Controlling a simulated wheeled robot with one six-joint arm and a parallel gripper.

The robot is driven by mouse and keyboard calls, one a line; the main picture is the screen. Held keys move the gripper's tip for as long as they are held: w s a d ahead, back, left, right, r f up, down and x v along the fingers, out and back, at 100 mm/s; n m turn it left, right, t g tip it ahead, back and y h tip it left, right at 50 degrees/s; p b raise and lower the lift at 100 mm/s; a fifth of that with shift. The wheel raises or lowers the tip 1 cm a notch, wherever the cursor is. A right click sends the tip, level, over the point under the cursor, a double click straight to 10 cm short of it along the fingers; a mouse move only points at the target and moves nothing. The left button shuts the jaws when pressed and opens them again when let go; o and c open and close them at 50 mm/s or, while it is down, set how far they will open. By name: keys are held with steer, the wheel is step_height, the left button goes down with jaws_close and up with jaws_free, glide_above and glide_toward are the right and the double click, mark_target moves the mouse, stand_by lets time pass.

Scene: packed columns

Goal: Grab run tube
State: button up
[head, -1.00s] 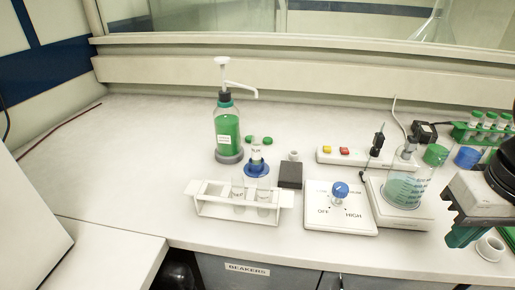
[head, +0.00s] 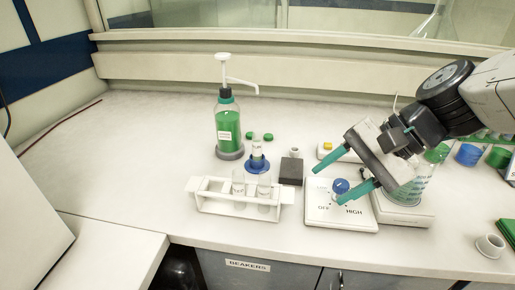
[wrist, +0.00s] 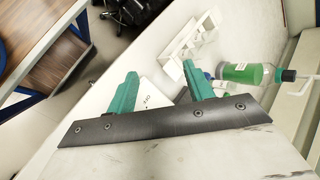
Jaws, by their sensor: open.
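A clear labelled tube (head: 257,150) stands upright in a round blue holder (head: 257,166), behind the white rack; its label is too small to read surely. Two more clear tubes, the left one (head: 239,184) and the right one (head: 264,186), stand in the white rack (head: 240,208). My gripper (head: 328,184) is open and empty, with teal fingers pointing left above the OFF/HIGH plate, to the right of the tubes. In the wrist view my gripper (wrist: 160,70) shows its spread fingers, with the rack (wrist: 188,46) beyond them. The blue holder is mostly hidden there.
A green pump bottle (head: 228,128) stands behind the rack. A beaker (head: 408,190) stands under my arm. The bench left of the rack is clear.

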steer(key=w+a+f+m+t+y, duration=0.2)
steer(key=w+a+m+y, duration=0.2)
steer(key=w+a+m, duration=0.55)
steer(key=m+t, duration=0.4)
steer(key=m, duration=0.4)
glide_toward(261, 150)
steer(key=a, duration=0.2)
steer(key=w+a, duration=0.1)
steer(key=shift+w+a+f, duration=0.1)
steer(key=shift+a+f, duration=0.15)
steer(key=shift+a, duration=0.15)
steer(key=shift+w+a+f+m, duration=0.15)
steer(key=shift+w+f+m, duration=0.1)
steer(key=x, duration=0.7)
steer(key=shift+w+d+f, duration=0.2)
steer(key=shift+w+f, duration=0.05)
steer(key=shift+f, duration=0.15)
jaws_close()
